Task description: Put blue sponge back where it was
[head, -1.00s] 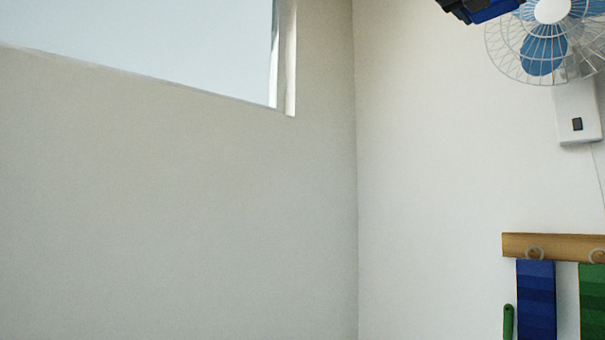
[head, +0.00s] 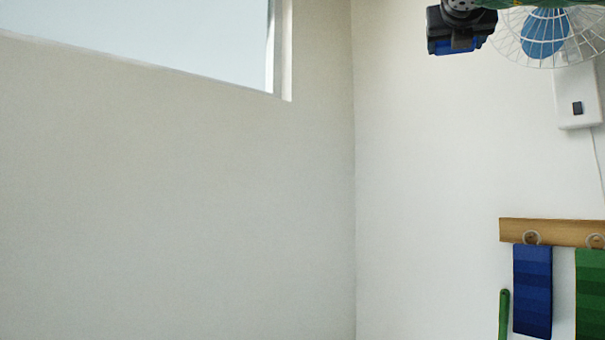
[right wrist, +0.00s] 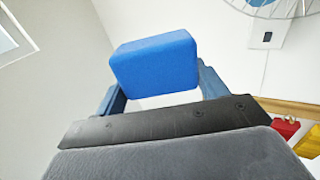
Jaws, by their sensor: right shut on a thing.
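The blue sponge (right wrist: 154,62) is a rounded block held between the two fingers of my right gripper (right wrist: 160,84) in the right wrist view. The fingers press its left and right sides, and its front face is clear to see. In the head view my right gripper (head: 460,28) is a dark shape at the top edge, left of the fan, with a blue patch at its lower side. I cannot tell there how much of the blue is sponge. No counter or resting place for the sponge shows. My left gripper is not in view.
A wall fan (head: 545,35) with a white switch box (head: 577,95) is close to the right of my gripper. A wooden rail (head: 560,232) holds blue (head: 532,290) and green (head: 590,295) swatch strips. The wall between is bare. A window (head: 150,40) is at upper left.

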